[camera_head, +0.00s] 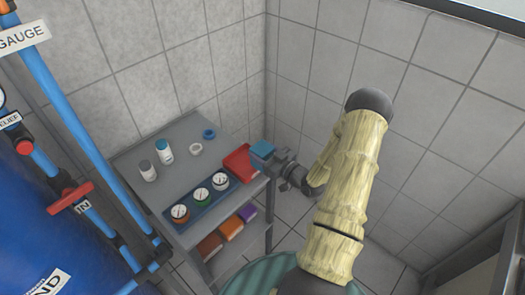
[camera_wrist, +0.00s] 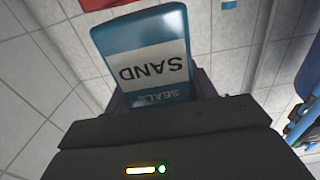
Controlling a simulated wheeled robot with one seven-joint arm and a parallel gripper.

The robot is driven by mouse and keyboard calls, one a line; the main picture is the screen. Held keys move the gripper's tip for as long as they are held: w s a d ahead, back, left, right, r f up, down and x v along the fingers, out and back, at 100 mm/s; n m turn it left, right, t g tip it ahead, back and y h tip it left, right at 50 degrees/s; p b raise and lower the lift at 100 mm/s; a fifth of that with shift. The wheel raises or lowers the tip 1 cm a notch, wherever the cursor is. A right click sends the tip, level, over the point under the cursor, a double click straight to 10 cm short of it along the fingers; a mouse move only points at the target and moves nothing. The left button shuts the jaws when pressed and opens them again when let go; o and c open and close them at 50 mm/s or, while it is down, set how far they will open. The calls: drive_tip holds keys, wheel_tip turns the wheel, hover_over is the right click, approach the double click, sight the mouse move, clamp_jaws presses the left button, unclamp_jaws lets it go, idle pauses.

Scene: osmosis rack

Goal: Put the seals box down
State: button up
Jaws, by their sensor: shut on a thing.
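In the head view the box appears at the right edge of the grey cart (camera_head: 180,133), beside a red tray (camera_head: 241,163). I cannot tell how far above the cart top it is.
The cart top holds two white bottles (camera_head: 164,152), a blue ring (camera_head: 209,134), a white ring (camera_head: 195,149) and a blue tray (camera_head: 211,205) with three gauges. Coloured boxes (camera_head: 231,227) lie on the lower shelf. Blue pipes (camera_head: 85,140) stand left; tiled walls close behind.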

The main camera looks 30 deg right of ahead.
drive_tip(key=shift+f+b, duration=0.4)
drive_tip(key=shift+f, duration=0.1)
drive_tip(key=o, duration=1.1)
drive_tip(key=shift+c, duration=0.2)
drive_tip(key=shift+r+p, duration=0.45)
drive_tip(key=shift+r, duration=0.1)
drive_tip(key=b+v, duration=0.3)
drive_tip(key=v, duration=0.9)
drive_tip(key=shift+b, duration=0.35)
